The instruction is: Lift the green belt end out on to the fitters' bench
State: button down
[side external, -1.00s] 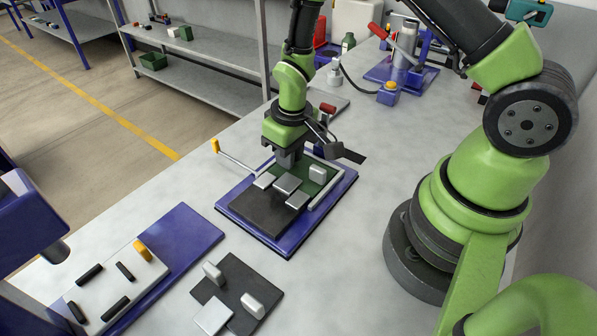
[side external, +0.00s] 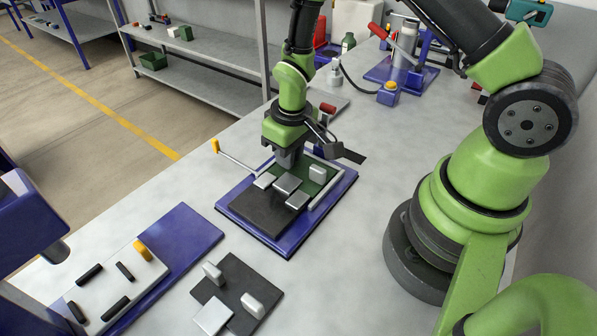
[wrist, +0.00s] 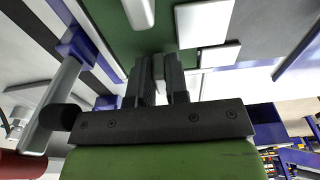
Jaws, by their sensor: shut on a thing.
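The green belt end (side external: 320,186) lies flat on a blue-edged base (side external: 287,246), beside a dark belt piece (side external: 262,213). A pale upright tab (side external: 317,173) stands on the green piece; it also shows at the top of the wrist view (wrist: 139,12). My gripper (side external: 287,166) points down over the green belt end's far left part. In the wrist view my gripper (wrist: 158,75) is shut on a pale tab (wrist: 158,68) that appears to stand on the green belt end (wrist: 165,38). The tab's foot is partly hidden by the fingers.
Flat pale plates (side external: 287,184) lie across the seam between green and dark pieces. A yellow-handled crank (side external: 216,147) projects left of the base, and a pale rail (side external: 328,190) runs along its right. A dark mat with pale tabs (side external: 237,283) lies in front. Bare bench shows to the right.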

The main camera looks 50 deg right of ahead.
dwell(0.3)
jog(key=shift+r, duration=1.85)
